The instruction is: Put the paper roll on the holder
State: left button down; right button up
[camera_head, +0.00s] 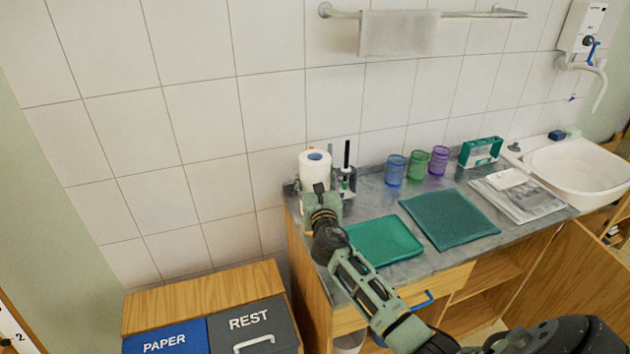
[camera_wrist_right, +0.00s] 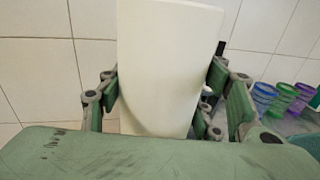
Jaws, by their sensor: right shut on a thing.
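The white paper roll (camera_head: 315,169) stands upright at the left back end of the counter, in front of the tiled wall. My right gripper (camera_head: 319,190) is shut on it, with one finger on each side; the roll also fills the middle of the right wrist view (camera_wrist_right: 168,70). Whether the roll touches the counter is hidden by my gripper. A small stand with a dark upright rod (camera_head: 346,165) is just right of the roll; I cannot tell whether it is the holder. My left gripper is not in view.
Blue, green and purple cups (camera_head: 395,170) stand along the wall. A green tray (camera_head: 383,240) and a dark green mat (camera_head: 450,218) lie on the grey counter (camera_head: 375,201). A towel rail (camera_head: 480,14) is above. Bins labelled PAPER and REST (camera_head: 250,325) stand left of the counter.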

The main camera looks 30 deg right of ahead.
jog(key=shift+f+b, duration=2.3)
jog(key=shift+f, duration=0.5)
jog(key=o, duration=1.3)
jog(key=o, duration=0.5)
jog(key=shift+c, duration=0.2)
jog(key=shift+r, duration=0.15)
